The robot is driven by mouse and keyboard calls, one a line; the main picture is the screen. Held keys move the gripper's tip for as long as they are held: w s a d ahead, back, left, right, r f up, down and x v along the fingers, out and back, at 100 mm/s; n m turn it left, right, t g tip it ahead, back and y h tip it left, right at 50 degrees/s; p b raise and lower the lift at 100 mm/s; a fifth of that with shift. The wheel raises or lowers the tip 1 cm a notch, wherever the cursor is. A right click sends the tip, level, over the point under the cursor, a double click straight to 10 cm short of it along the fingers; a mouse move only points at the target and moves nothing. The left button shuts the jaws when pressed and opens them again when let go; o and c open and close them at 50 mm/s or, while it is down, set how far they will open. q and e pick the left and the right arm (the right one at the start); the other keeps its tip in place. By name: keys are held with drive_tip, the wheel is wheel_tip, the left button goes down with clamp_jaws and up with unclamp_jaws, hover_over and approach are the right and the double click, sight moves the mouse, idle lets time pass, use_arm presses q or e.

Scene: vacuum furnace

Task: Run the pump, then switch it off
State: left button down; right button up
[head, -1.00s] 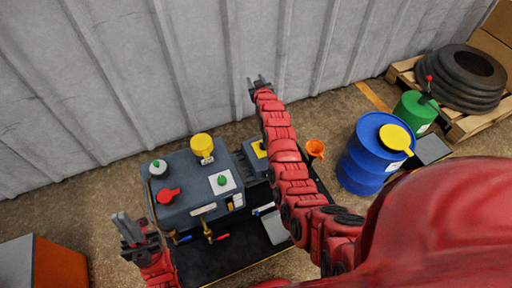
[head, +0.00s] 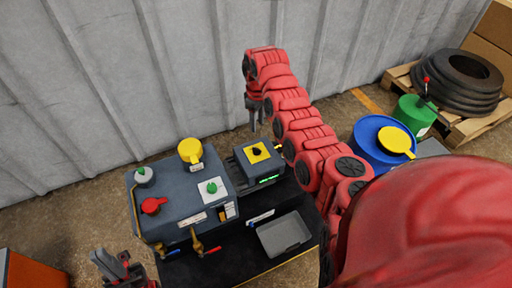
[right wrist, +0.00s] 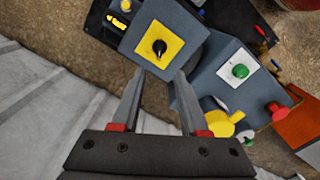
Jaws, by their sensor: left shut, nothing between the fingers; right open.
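A grey pump unit (head: 178,190) stands on a black base, with a yellow cap (head: 190,150), a red cap (head: 152,205) and a green knob (head: 211,188) on a white plate. Beside it is a smaller grey box (head: 243,168) with a black rotary knob (head: 257,152) on a yellow plate and a green lit display (head: 268,179). My right gripper (head: 255,115) is open, pointing down above and behind this box. In the right wrist view the knob (right wrist: 159,47) shows just beyond the open, empty fingertips (right wrist: 160,76). My left gripper (head: 112,264) is shut and empty, at the lower left.
A grey tray (head: 284,234) lies on the base's front right. Taps with blue and red handles (head: 197,244) stick out of the pump's front. A blue drum (head: 368,141) and a green can (head: 411,107) stand to the right. A corrugated wall (head: 180,70) is behind.

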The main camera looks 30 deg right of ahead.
sight(257, 150)
wheel_tip(257, 150, down, 14)
drive_tip(key=b, duration=0.3)
drive_tip(key=shift+w+b, duration=0.1)
drive_tip(key=shift+b, duration=0.3)
drive_tip(key=shift+r, duration=0.1)
clamp_jaws()
